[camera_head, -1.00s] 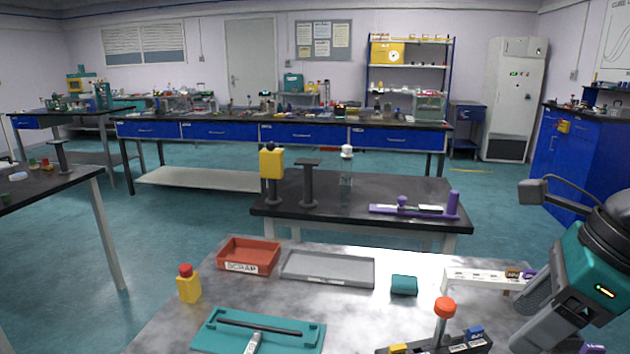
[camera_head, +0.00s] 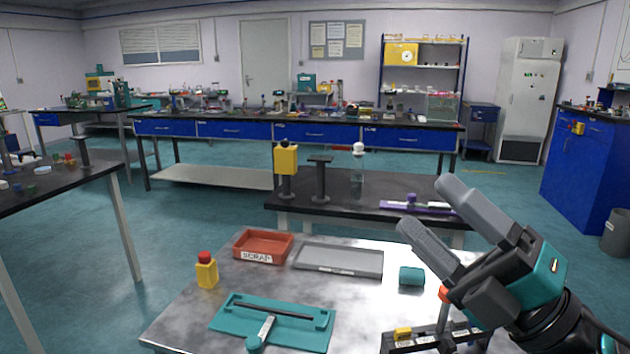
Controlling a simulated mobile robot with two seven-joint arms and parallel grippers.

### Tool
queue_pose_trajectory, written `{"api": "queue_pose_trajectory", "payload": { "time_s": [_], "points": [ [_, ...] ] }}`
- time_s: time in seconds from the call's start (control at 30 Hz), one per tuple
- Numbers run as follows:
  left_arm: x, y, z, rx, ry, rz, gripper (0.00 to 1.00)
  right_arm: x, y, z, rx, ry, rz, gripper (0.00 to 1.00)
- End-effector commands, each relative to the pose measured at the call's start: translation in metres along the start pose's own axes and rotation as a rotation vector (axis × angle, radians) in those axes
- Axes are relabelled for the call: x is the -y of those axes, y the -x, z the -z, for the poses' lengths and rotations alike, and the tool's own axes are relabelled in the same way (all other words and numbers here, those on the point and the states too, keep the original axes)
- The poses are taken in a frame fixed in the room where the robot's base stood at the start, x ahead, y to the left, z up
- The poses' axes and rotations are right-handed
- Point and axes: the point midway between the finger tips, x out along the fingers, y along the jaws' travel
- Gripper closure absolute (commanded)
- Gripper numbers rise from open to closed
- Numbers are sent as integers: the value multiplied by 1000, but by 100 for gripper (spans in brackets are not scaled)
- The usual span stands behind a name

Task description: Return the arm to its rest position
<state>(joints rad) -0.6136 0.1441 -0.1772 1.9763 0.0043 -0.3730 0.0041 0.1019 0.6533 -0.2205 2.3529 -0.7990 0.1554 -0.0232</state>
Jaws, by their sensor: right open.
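My right gripper (camera_head: 425,219) shows at the right in the head view, raised above the right part of the metal-topped bench (camera_head: 190,325). Its two grey fingers point up and to the left, apart from each other, with nothing between them. Its arm comes in from the lower right. It partly hides a dark fixture with a yellow block (camera_head: 402,333) and a red-orange knob (camera_head: 445,293). My left gripper is not in view.
A dark table (camera_head: 295,200) stands behind. Open floor lies left.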

Motion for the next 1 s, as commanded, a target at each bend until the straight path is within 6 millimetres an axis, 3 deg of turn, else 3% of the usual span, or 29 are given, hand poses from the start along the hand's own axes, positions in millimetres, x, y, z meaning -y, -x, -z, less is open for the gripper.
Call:
{"api": "queue_pose_trajectory", "payload": {
  "time_s": [0.1, 0.2, 0.37, 0.5, 0.6, 0.8, 1.0],
  "points": [
    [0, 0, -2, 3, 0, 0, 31, 23, 23, -38, 315, -227, 5, 36],
    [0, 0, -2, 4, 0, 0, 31, 53, 55, -64, 582, -409, 45, 36],
    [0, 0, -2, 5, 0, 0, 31, 118, 128, -75, 1003, -693, 175, 36],
    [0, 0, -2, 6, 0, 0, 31, 171, 200, -48, 1341, -918, 343, 36],
    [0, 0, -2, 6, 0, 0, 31, 194, 238, -19, 1515, -1036, 460, 36],
    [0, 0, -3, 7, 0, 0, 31, 216, 290, 37, 1750, -1195, 658, 36],
    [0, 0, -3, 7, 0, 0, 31, 221, 325, 91, 1918, -1317, 844, 36]
  ]
}}
